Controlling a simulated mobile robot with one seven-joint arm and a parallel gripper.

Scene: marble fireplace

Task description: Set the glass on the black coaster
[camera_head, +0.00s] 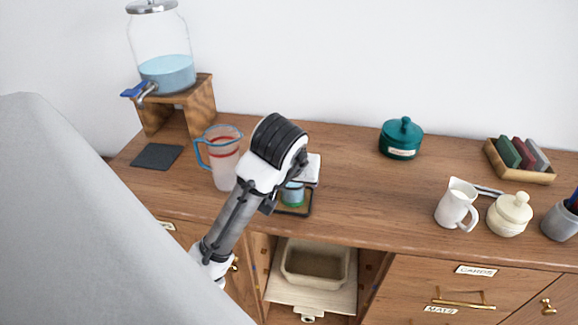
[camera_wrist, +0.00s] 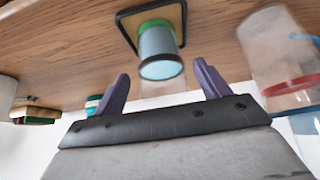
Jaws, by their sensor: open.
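The glass (camera_head: 293,193) is blue-grey with green at its base and stands on a small black-rimmed tray (camera_head: 308,211) with a tan floor, partly hidden by my arm in the head view. The wrist view also shows the glass (camera_wrist: 160,43), with a clear part blurred towards my fingers. My gripper (camera_wrist: 164,84) is open, its two purple fingers spread and pointing at the glass; whether the glass reaches between them I cannot tell. The black coaster (camera_head: 157,157), a flat dark square, lies bare on the cabinet top at the left, before the wooden stand.
A clear pitcher (camera_head: 222,150) with a blue handle and red band stands between coaster and tray. A drink dispenser (camera_head: 165,60) sits on a wooden stand (camera_head: 204,100). A teal pot (camera_head: 401,139) and a white jug (camera_head: 456,205) are to the right.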

